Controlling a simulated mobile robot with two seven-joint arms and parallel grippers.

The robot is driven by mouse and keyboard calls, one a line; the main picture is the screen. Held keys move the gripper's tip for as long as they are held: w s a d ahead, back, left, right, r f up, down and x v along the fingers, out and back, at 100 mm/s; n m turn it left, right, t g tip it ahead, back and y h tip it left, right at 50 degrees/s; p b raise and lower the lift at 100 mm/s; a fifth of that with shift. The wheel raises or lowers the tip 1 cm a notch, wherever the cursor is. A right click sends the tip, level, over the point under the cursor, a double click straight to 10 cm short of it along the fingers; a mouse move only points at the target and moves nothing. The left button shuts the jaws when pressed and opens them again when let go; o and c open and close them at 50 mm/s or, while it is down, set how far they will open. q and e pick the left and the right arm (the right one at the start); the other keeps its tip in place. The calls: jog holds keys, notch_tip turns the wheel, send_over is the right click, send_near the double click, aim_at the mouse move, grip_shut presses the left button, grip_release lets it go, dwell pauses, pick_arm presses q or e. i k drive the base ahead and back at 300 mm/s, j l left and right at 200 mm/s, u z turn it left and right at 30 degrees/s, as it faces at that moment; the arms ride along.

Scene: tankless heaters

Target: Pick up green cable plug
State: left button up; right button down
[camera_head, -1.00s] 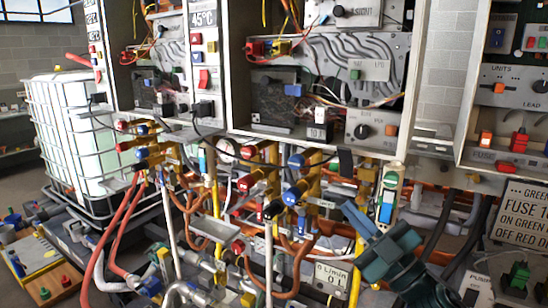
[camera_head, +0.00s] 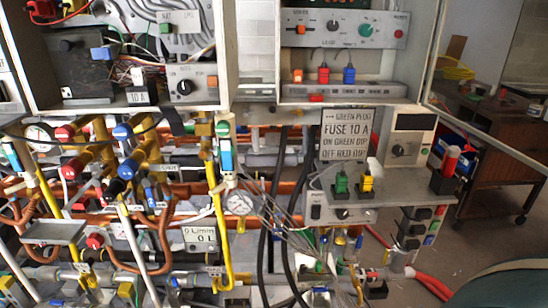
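A green plug (camera_head: 341,183) stands upright in a dark socket on top of a grey box with a sloped front (camera_head: 341,208), right of centre in the head view. A yellow plug (camera_head: 366,181) stands close to its right. I cannot make out a cable on the green plug. Neither gripper shows in the head view. A dark teal rounded part at the bottom right corner looks like my own arm, well apart from the green plug.
Dense pipes and valves fill the left. An open cabinet (camera_head: 340,93) overhangs behind. Open floor lies at the lower right.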

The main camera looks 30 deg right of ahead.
aim_at(341, 179)
jog(key=z, duration=1.4)
